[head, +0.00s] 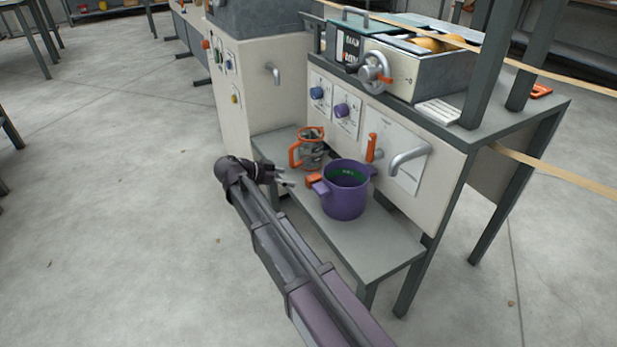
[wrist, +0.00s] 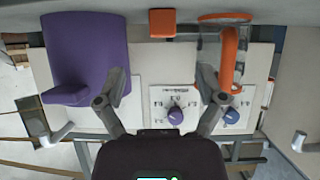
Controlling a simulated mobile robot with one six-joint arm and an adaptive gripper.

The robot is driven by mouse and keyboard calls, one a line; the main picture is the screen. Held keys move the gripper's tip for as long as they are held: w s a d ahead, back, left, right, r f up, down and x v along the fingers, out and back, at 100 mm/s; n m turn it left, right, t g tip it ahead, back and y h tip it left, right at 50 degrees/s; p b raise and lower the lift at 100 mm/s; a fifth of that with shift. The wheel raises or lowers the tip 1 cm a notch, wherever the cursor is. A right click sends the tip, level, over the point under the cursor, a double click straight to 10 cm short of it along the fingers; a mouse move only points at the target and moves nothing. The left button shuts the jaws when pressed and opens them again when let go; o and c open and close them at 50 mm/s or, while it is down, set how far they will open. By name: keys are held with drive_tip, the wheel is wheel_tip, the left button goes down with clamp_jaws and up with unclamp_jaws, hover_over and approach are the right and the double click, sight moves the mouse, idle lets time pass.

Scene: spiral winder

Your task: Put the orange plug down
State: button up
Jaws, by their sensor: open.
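The orange plug (head: 313,180) is a small block on the grey shelf (head: 385,248), between the purple pot and the clear jug. It also shows at the top of the wrist view (wrist: 162,22). My gripper (head: 288,178) is just left of the plug in the head view, with a gap between them. Its fingers are spread and empty in the wrist view (wrist: 161,86), and the plug lies beyond their tips, apart from them.
The purple pot (head: 345,200) stands close to the plug's right, and the clear jug with orange handle (head: 309,150) behind it. The panel behind carries knobs (head: 341,110), an orange lever (head: 371,148) and a grey pipe (head: 408,157). The shelf's front right part is clear.

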drive_tip(key=w+d+r+g+y+p, duration=0.3)
drive_tip(key=d+g+y+p, duration=0.15)
drive_tip(key=p, duration=0.45)
wheel_tip(320, 180, up, 6)
drive_tip(key=g+y+p, duration=0.2)
drive_tip(key=y+p, duration=0.4)
drive_tip(key=p, duration=0.3)
hover_over(314, 177)
drive_tip(key=shift+w+r, duration=0.1)
drive_tip(key=shift+w, duration=0.2)
wheel_tip(314, 177, down, 9)
drive_tip(key=b, duration=0.8)
drive_tip(key=shift+r+b, duration=0.15)
drive_tip(key=shift+b, duration=0.25)
drive_tip(key=shift+s+f+b, duration=0.2)
drive_tip(key=shift+f+b, duration=2.4)
clamp_jaws()
